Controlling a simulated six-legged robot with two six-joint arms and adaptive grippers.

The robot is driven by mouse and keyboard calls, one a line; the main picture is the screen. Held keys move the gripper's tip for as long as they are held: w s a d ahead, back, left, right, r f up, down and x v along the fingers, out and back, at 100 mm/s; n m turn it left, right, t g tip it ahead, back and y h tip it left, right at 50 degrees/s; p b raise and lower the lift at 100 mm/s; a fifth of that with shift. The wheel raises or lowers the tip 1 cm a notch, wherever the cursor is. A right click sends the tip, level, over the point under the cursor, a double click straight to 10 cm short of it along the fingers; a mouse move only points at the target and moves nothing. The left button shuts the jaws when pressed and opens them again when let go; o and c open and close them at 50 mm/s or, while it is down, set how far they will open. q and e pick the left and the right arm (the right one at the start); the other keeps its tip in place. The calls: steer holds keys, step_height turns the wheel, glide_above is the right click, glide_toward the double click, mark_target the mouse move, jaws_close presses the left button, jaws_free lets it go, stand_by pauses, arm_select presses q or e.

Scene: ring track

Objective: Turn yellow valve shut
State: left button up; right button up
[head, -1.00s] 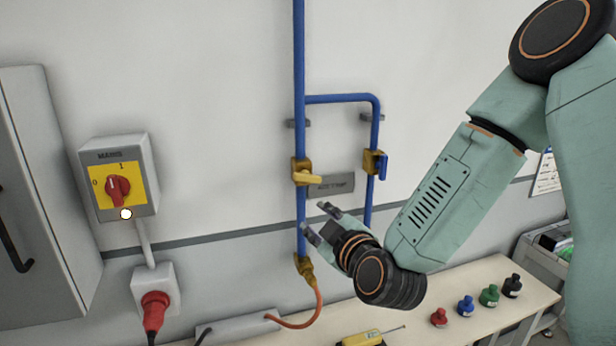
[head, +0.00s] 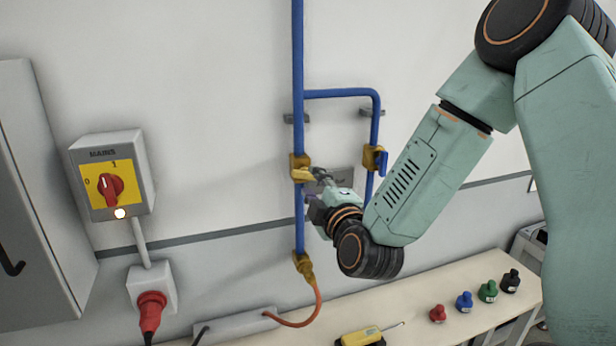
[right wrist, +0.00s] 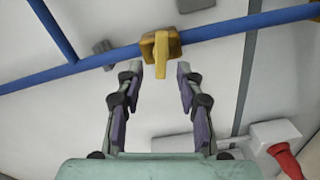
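The yellow valve (head: 301,162) sits on the vertical blue pipe in the head view. Its yellow handle shows in the right wrist view (right wrist: 161,55) and appears to lie across the pipe, pointing back towards my gripper. My right gripper (head: 313,187) is just right of and slightly below the valve. In the right wrist view its fingers (right wrist: 159,68) are apart, one on each side of the handle's end. I see no finger touching the handle. My left gripper is in neither view.
A blue-handled valve (head: 375,160) is on the branch pipe to the right, close to my right arm. A mains switch box (head: 112,180) is on the wall at left. Below, a bench (head: 420,310) holds a yellow tool (head: 362,337) and several coloured knobbed pieces.

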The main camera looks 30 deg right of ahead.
mark_target(308, 177)
steer(key=x, duration=0.4)
steer(key=shift+d+f, duration=0.2)
steer(key=shift+s+a+r, duration=0.15)
steer(key=shift+a, duration=0.1)
steer(key=shift+c, duration=0.3)
steer(key=shift+d, duration=0.25)
steer(key=c, duration=0.4)
steer(key=shift+a, duration=0.1)
jaws_close()
